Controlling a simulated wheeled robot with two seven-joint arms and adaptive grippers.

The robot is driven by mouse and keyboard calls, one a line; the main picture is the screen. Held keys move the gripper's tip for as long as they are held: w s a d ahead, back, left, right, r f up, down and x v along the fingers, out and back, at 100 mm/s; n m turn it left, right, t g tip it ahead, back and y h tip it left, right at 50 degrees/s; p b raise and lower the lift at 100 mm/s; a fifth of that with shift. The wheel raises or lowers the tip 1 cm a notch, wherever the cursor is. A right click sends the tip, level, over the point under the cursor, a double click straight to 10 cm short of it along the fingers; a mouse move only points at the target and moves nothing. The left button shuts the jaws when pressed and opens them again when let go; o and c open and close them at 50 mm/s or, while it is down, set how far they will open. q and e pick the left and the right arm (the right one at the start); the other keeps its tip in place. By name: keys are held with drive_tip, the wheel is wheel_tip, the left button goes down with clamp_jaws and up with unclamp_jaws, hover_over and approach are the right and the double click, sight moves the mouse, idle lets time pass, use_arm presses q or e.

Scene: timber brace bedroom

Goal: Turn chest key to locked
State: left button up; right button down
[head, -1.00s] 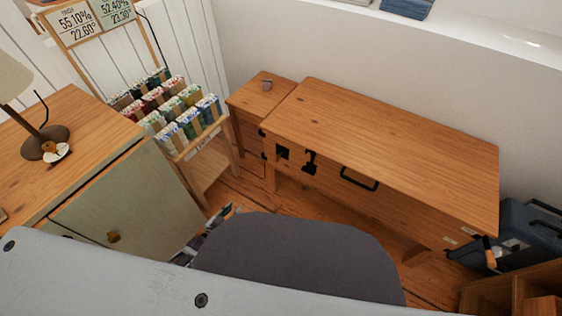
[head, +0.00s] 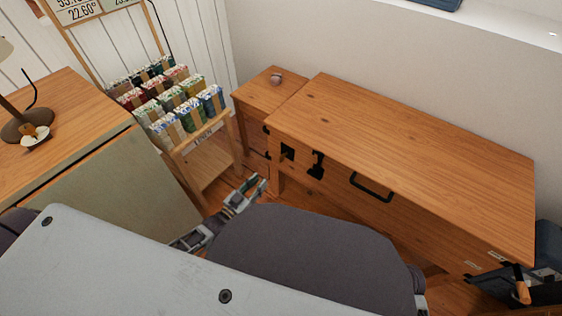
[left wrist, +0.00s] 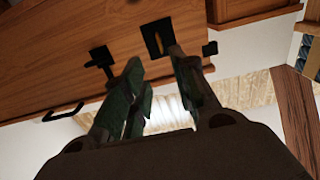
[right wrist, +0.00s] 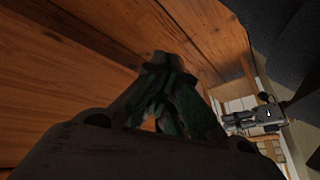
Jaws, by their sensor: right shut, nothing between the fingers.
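The wooden chest (head: 400,140) stands against the wall at the right of the head view. Its front carries a square black plate (head: 288,152), a black fitting with a narrow middle (head: 317,165) and a handle (head: 371,188). The square plate (left wrist: 158,36) and narrow fitting (left wrist: 100,60) also show in the left wrist view. I cannot make out a separate key or its turn position. My left gripper (head: 259,186) is open, with an empty gap, below and short of these fittings. My right gripper (right wrist: 165,68) is shut and empty in its wrist view, near wooden boards.
A small wooden side unit (head: 270,92) stands left of the chest. A rack of patterned packets (head: 175,100) and a cabinet (head: 115,180) are further left. A blue case (head: 548,250) and an orange-handled item (head: 521,289) are at the chest's right end.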

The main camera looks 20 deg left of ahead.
use_arm(q)
drive_tip(key=shift+w, duration=0.1)
use_arm(e)
drive_tip(key=shift+f, duration=0.1)
